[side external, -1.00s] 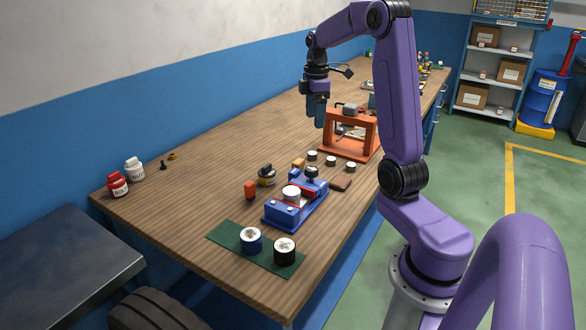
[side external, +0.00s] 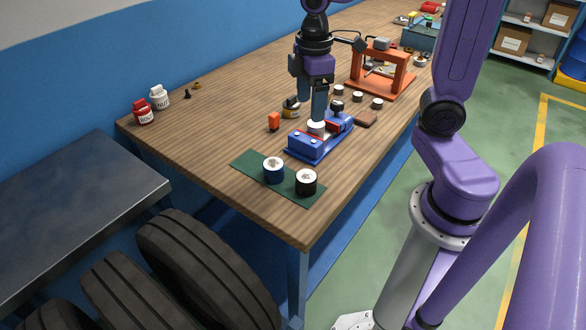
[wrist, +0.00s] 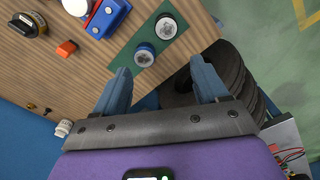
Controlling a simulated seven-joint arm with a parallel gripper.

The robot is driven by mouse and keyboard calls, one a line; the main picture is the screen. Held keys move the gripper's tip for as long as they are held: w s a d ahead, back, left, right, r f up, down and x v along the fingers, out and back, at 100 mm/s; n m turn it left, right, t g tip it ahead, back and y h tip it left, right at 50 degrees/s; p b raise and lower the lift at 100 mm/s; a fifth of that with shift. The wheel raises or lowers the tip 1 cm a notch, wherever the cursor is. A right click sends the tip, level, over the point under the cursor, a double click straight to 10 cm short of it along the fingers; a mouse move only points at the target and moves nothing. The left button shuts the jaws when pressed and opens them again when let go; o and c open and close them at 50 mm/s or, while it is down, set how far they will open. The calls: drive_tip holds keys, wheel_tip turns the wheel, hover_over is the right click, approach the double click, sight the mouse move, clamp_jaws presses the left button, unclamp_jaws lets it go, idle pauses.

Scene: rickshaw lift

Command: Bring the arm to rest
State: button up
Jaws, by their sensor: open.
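My gripper (side external: 312,108) hangs downward above the wooden table (side external: 235,85). In the side view its fingers overlap the blue vise-like fixture (side external: 304,148); I cannot tell the exact height, but they look raised above it. In the wrist view my gripper (wrist: 162,76) shows its two blue fingers spread wide with nothing between them. Below and beyond them lie the table edge, the green mat (wrist: 135,48) and dark tires.
An orange frame (side external: 380,75) stands farther back. Red (side external: 143,114) and white (side external: 160,99) bottles stand at left. Tires (side external: 205,265) lie below the near edge.

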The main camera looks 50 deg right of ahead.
drive_tip(key=s+a+f, duration=0.1)
drive_tip(key=s+a, duration=0.1)
drive_tip(key=s, duration=0.6)
drive_tip(key=s+a+f+n, duration=0.1)
drive_tip(key=s+a+f, duration=0.1)
drive_tip(key=s, duration=0.7)
drive_tip(key=shift+a, duration=0.55)
